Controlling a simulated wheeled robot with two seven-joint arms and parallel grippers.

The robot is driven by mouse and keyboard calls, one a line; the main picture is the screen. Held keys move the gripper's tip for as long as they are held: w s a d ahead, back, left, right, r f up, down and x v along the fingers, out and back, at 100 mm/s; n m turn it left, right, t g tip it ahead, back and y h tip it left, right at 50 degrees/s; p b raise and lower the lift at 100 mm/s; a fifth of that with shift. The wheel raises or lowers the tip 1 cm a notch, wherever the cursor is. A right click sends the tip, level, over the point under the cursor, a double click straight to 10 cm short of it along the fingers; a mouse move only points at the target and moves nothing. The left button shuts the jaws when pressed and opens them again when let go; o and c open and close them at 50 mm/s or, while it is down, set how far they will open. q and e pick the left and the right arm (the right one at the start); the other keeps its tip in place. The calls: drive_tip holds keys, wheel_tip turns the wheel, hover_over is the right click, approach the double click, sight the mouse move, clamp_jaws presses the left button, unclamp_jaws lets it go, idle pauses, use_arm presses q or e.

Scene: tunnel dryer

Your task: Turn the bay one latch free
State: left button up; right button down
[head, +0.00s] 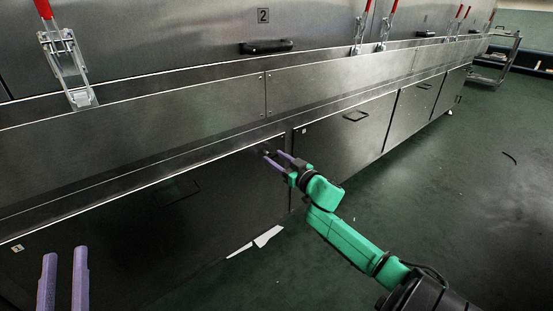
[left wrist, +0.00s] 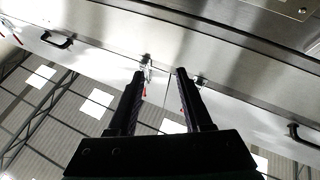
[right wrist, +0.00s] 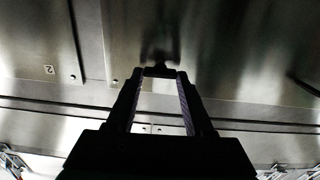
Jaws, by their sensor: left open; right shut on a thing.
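The bay one latch (right wrist: 160,56) is a small dark piece at the upper right corner of the left lower panel (head: 110,235). My right gripper (head: 270,154) is shut on it, and its fingers also show on either side of the latch in the right wrist view (right wrist: 160,74). The latch is mostly hidden in the head view, and its turn angle is hard to tell. The panel looks closed and carries a dark handle (head: 177,192). My left gripper (head: 64,252) is open and empty at the lower left, apart from the panel; it shows open in the left wrist view (left wrist: 160,74).
The neighbouring lower panel (head: 345,135) has a black handle (head: 356,116). Red-handled toggle clamps (head: 66,60) stand along the ledge above. White scraps (head: 267,236) lie on the floor by the panel. A cart (head: 495,58) stands far right.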

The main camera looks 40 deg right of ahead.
drive_tip(key=shift+n+p, duration=0.75)
drive_tip(key=shift+n, duration=0.15)
drive_tip(key=n+p, duration=0.1)
drive_tip(key=n, duration=0.1)
drive_tip(key=shift+a+n, duration=0.1)
drive_tip(key=shift+n, duration=0.3)
drive_tip(key=shift+p, duration=0.35)
drive_tip(key=shift+n+p, duration=0.3)
drive_tip(key=shift+n, duration=0.7)
drive_tip(key=n, duration=0.3)
drive_tip(key=shift+f+n, duration=0.1)
drive_tip(key=shift+n, duration=0.2)
drive_tip(key=n, duration=0.4)
drive_tip(key=shift+a+f+n, duration=0.1)
drive_tip(key=shift+f+n, duration=0.05)
drive_tip(key=shift+n, duration=1.05)
use_arm(q)
drive_tip(key=s+d+f+g+y, duration=0.1)
drive_tip(key=s+f+g, duration=0.4)
drive_tip(key=f, duration=0.9)
drive_tip(key=s+d+f+n+g+y, duration=0.1)
drive_tip(key=s+f+g, duration=0.4)
drive_tip(key=f, duration=0.9)
drive_tip(key=s, duration=0.3)
drive_tip(key=shift+f+b, duration=0.3)
use_arm(e)
drive_tip(key=shift+n, duration=0.4)
use_arm(q)
drive_tip(key=shift+d+n, duration=0.1)
drive_tip(key=shift+n, duration=0.2)
